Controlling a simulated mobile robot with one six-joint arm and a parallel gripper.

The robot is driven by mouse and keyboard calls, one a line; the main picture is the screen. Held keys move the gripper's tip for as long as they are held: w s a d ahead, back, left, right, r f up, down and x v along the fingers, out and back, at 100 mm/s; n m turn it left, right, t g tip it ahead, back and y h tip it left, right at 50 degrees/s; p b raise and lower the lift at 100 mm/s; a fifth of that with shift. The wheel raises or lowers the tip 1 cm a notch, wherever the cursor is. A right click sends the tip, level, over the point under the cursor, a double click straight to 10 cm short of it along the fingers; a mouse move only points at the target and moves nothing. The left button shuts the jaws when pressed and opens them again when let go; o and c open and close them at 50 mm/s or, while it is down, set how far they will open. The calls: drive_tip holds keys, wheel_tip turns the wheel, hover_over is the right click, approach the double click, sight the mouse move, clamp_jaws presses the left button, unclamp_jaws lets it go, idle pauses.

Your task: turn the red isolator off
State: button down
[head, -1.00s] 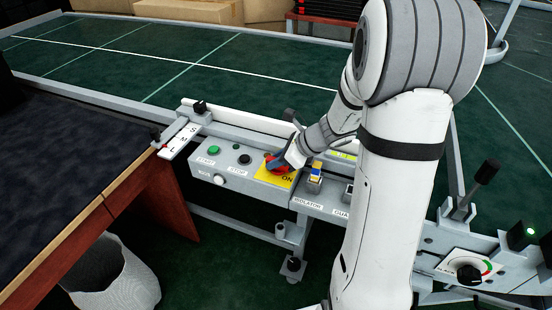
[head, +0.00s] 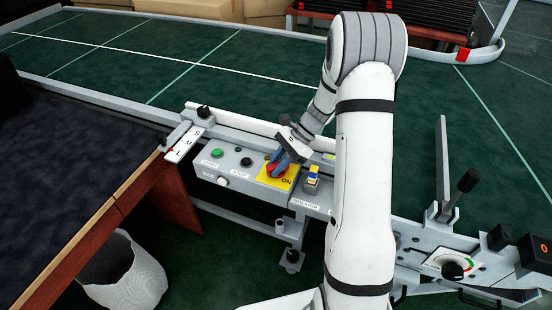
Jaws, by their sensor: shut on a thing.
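The red isolator handle (head: 271,168) sits on a yellow plate (head: 284,184) on the grey control panel. The word ON shows at the plate's lower right; the rest of its lettering is hidden. My gripper (head: 276,165) reaches down onto the handle from the upper right and is shut on it. The gripper covers much of the handle, so its exact angle is hard to tell. An ISOLATOR label (head: 305,204) is on the panel's front edge, to the right.
A green start button (head: 216,153) and a black stop button (head: 246,162) are left of the isolator. A blue and yellow part (head: 313,173) stands close on its right. A dark table (head: 70,170) and a white bin (head: 125,275) are at left.

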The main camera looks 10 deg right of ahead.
drive_tip(key=n+g+h+p, duration=0.1)
drive_tip(key=n+g, duration=0.1)
drive_tip(key=n, duration=0.1)
drive_tip(key=shift+r+n+g+p, duration=0.1)
drive_tip(key=shift+n+g+p, duration=0.2)
drive_tip(key=shift+p, duration=0.1)
drive_tip(key=shift+s+d+n+g+h+p, duration=0.1)
drive_tip(key=shift+n+g+h+p, duration=0.8)
drive_tip(key=shift+n, duration=1)
drive_tip(key=shift+g+h, duration=0.3)
drive_tip(key=c, duration=1.3)
unclamp_jaws()
drive_tip(key=v, duration=0.7)
drive_tip(key=shift+w+d+r, duration=0.15)
drive_tip(key=shift+w+r, duration=0.05)
drive_tip(key=shift+w, duration=0.05)
